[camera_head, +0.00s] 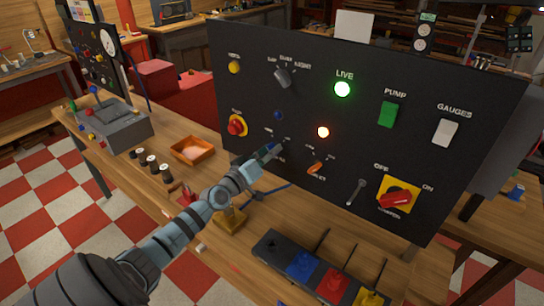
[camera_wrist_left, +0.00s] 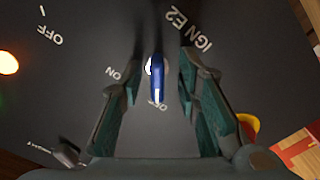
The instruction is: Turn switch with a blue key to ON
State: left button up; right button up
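The switch with the blue key (camera_wrist_left: 157,80) is on the black panel (camera_wrist_left: 60,100), seen in the left wrist view. The key's handle points down in that view, toward the OFF mark; ON is to its left. My left gripper (camera_wrist_left: 158,80) is open, with one finger on each side of the key and a gap on both sides. In the head view the left gripper (camera_head: 268,154) is close to the panel's lower left part and largely hides the key switch. My right gripper is not in view.
An orange tray (camera_head: 207,157) and a black strip (camera_head: 268,243) with coloured parts stand on the bench.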

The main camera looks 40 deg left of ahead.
pick_arm(q)
jog(key=shift+w, duration=0.45)
jog(key=shift+r, duration=0.1)
grip_shut()
